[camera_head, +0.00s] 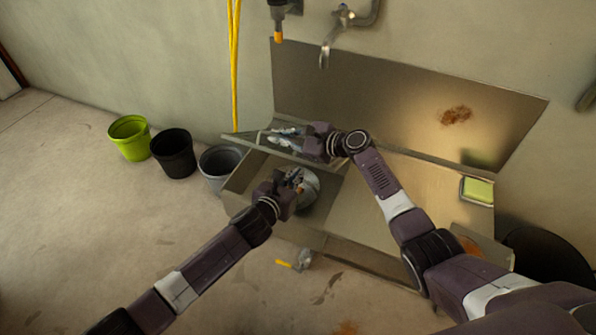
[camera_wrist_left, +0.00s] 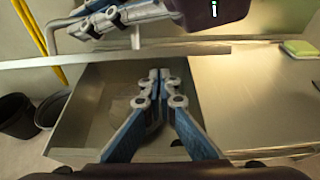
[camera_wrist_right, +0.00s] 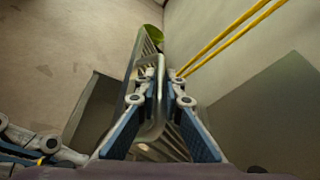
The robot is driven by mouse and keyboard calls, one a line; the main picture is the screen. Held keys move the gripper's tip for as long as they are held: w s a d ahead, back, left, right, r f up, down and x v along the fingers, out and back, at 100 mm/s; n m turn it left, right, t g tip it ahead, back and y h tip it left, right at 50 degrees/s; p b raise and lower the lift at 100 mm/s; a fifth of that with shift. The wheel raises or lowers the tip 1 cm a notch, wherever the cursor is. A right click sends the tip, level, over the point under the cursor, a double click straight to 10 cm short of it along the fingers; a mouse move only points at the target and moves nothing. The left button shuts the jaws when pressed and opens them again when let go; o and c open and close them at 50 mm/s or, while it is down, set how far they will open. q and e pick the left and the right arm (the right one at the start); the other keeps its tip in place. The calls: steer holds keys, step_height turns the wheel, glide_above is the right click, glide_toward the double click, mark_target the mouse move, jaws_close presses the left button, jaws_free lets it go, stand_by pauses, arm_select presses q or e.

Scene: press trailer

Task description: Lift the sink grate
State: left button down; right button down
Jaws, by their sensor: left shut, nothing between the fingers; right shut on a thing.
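The sink grate (camera_head: 245,139) is a grey metal frame raised at the back left of the sink basin (camera_head: 243,181). In the right wrist view the grate (camera_wrist_right: 149,48) stands on edge with slats showing. My right gripper (camera_head: 284,136) is shut on the grate's frame; its fingers (camera_wrist_right: 160,88) lie on both sides of a metal rod. My left gripper (camera_head: 292,180) is shut and empty over the basin, in front of and below the grate. In the left wrist view its fingertips (camera_wrist_left: 160,79) meet in front of the basin, with the grate's edge (camera_wrist_left: 110,60) behind.
A flat counter (camera_head: 420,200) with a green sponge (camera_head: 478,190) lies right of the basin. A green bucket (camera_head: 129,138), a black bucket (camera_head: 172,152) and a grey bucket (camera_head: 217,163) stand on the floor at left. A tap (camera_head: 331,42) hangs above. A yellow-handled valve (camera_head: 300,261) sits below.

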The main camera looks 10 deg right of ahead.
arm_select(q)
steer(key=shift+w+d+r, duration=0.2)
steer(key=shift+w+r, duration=0.1)
steer(key=shift+r, duration=0.15)
arm_select(e)
steer(key=shift+d, duration=0.1)
arm_select(q)
steer(key=shift+r, duration=0.1)
